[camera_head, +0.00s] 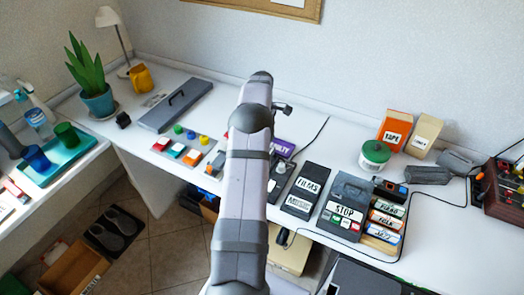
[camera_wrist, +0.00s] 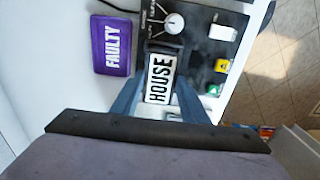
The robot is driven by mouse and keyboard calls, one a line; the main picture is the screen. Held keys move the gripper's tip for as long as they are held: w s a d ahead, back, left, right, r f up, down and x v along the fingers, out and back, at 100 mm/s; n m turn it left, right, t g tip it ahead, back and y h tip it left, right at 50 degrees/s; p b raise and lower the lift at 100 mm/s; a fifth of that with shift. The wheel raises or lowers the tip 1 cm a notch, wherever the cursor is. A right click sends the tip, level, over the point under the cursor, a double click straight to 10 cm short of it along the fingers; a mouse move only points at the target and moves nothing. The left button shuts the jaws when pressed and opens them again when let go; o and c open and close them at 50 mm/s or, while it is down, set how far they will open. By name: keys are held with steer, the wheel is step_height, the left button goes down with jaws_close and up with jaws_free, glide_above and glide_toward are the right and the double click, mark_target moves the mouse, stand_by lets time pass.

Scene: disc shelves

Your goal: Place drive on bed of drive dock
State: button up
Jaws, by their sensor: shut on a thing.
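In the wrist view, my gripper (camera_wrist: 161,88) is shut on a drive (camera_wrist: 160,79) with a white label reading HOUSE. One blue-grey finger lies along each side of it. The drive is over or against a dark device (camera_wrist: 200,45) with a round knob and several coloured buttons, which appears to be the drive dock. I cannot tell whether the drive touches its bed. In the head view, my arm hides the gripper and the drive, and part of the dark dock (camera_head: 282,172) shows right of the arm.
To the right are a black FILMS case (camera_head: 306,189) and a STOP device (camera_head: 347,208). A cable runs behind. The desk's front edge is close to the dock.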

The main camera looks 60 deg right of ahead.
steer(key=shift+f+p, duration=0.45)
steer(key=shift+f, duration=1.45)
steer(key=shift+f, duration=0.15)
steer(key=o, duration=1.2)
steer(key=shift+c, duration=0.2)
step_height(320, 180, up, 12)
steer(key=shift+f+b, duration=0.1)
steer(key=shift+b, duration=1)
steer(key=shift+r, duration=0.25)
